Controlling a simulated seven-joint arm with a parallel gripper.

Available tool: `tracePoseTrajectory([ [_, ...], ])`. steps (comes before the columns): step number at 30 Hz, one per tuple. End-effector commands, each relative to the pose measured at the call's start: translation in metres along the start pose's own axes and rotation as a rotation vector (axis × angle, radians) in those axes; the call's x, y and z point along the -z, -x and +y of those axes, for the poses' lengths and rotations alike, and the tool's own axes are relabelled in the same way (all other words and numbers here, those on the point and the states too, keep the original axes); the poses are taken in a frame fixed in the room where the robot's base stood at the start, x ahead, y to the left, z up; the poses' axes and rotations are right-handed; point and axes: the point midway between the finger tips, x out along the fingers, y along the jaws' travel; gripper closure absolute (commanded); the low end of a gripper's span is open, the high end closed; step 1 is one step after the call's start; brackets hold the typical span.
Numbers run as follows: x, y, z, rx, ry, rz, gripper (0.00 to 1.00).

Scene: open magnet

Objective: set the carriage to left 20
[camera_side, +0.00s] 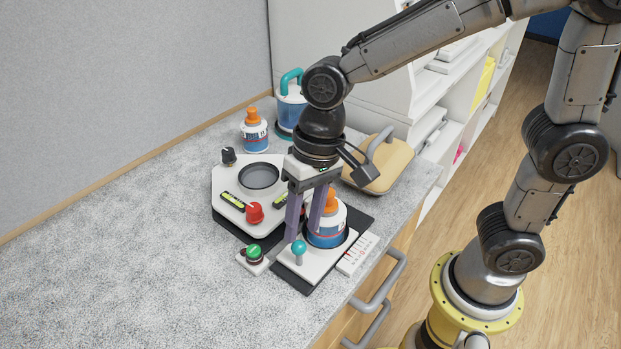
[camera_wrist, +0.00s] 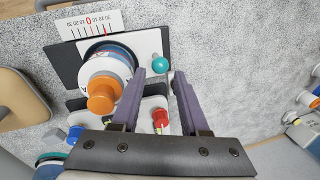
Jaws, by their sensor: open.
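The carriage (camera_side: 288,262) is a white plate on a dark base, with a bottle (camera_side: 327,230) with an orange cap standing in its round holder. A teal knob (camera_side: 299,248) rises from the carriage's near-left corner. My gripper (camera_side: 302,236) is open above the knob, its two purple fingers pointing down. In the wrist view the knob (camera_wrist: 160,64) lies just beyond the gap between the fingertips (camera_wrist: 159,80). The white scale (camera_side: 357,254) beside the carriage also shows in the wrist view (camera_wrist: 91,24), with 0 near its middle; the exact reading is unclear.
A white device with a round dish (camera_side: 259,176) and a red knob (camera_side: 254,212) stands behind the carriage. A green button box (camera_side: 253,257) is at its left. Another bottle (camera_side: 255,134), a teal-handled jug (camera_side: 290,101) and a wooden board (camera_side: 383,166) stand farther back. The left counter is clear.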

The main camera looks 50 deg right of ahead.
Motion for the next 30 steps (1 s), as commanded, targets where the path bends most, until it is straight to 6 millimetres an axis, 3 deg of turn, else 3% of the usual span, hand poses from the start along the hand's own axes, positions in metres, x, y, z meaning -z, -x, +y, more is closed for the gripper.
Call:
tracePoseTrajectory([
  [6, 0.001, 0.051, 0.0, 0.003, 0.0, 0.006, 0.55],
  [12, 0.001, 0.084, -0.001, 0.003, 0.001, 0.005, 0.55],
  [18, 0.0, 0.099, 0.0, 0.001, 0.001, 0.003, 0.55],
  [30, 0.002, 0.102, 0.002, 0.002, -0.008, 0.007, 0.55],
])
